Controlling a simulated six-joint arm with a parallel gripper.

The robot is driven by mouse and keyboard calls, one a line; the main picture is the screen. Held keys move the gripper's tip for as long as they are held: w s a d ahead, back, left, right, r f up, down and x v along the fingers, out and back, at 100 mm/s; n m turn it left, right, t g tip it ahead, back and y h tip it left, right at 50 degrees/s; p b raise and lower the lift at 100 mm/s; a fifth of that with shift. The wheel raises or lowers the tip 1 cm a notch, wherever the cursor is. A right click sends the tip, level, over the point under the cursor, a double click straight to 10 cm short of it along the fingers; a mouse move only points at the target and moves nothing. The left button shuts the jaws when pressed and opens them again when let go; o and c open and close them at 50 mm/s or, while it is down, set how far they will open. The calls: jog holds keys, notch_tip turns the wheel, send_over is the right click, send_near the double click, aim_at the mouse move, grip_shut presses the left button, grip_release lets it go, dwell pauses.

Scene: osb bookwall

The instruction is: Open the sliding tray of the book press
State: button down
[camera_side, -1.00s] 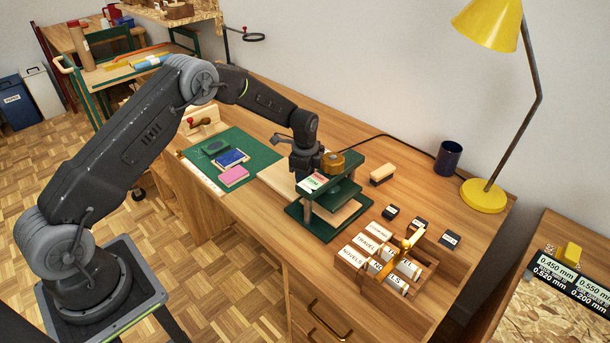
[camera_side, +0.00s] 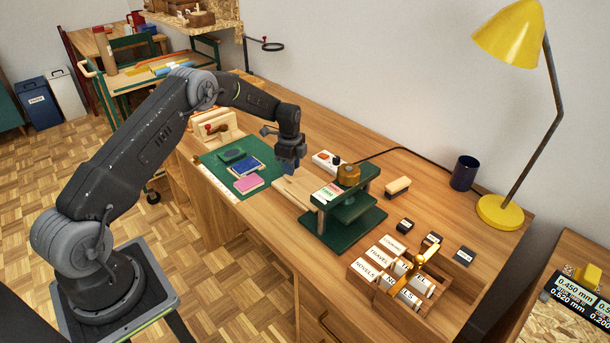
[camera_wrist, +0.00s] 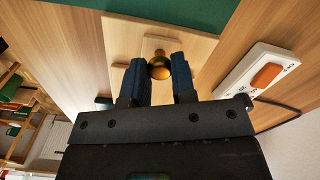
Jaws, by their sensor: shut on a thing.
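The book press (camera_side: 362,172) is dark green with a brass fitting on top and stands in the middle of the desk. Its pale wooden sliding tray (camera_side: 297,196) sticks out on the left side of the press; the tray also fills the upper middle of the wrist view (camera_wrist: 125,35). My gripper (camera_side: 287,168) is over the outer end of the tray. In the wrist view its two blue fingers are on either side of the tray's brass knob (camera_wrist: 159,66), shut on it. The fingers hide the knob in the side view.
A green mat (camera_side: 215,180) with pink and blue pads lies left of the tray. A white power strip (camera_side: 325,160) with an orange switch is behind the tray. A wooden label rack (camera_side: 365,272) is right of the press, with small dark blocks nearby.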

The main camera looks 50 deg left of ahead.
jog(key=shift+a, duration=0.45)
jog(key=c, duration=0.9)
grip_release()
jog(key=shift+c, duration=0.2)
notch_tip(320, 180, up, 14)
jog(key=shift+d, duration=0.1)
